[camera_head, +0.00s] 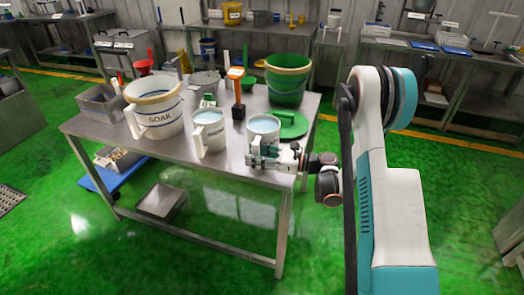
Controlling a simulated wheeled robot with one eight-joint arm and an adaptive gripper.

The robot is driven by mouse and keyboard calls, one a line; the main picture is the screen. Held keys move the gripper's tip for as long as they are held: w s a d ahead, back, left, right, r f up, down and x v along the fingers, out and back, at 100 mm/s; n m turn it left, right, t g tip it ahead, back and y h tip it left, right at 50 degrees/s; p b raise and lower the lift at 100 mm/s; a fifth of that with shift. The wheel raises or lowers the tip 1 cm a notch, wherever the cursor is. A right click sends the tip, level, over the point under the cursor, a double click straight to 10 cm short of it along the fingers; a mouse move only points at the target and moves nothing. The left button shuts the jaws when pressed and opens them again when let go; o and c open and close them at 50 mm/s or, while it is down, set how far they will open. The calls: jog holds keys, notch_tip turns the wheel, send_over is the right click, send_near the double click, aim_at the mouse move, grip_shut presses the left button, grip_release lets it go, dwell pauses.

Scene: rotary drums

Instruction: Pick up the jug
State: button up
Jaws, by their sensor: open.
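Two white jugs of pale blue liquid stand upright on the steel table (165,152). The left jug (212,130) has its handle toward the front left. The right jug (265,126) stands near the table's front right part, and its lower front is hidden by my gripper (256,152). My gripper reaches in from the right at the table's front edge, open, just in front of the right jug. I cannot tell whether it touches the jug or has the handle between its fingers.
A white SOAK bucket (158,118) and a grey bin (98,104) stand at the left. An orange-handled tool (238,92) stands upright behind the jugs.

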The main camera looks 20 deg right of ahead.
grip_shut()
jog(key=shift+r, duration=0.15)
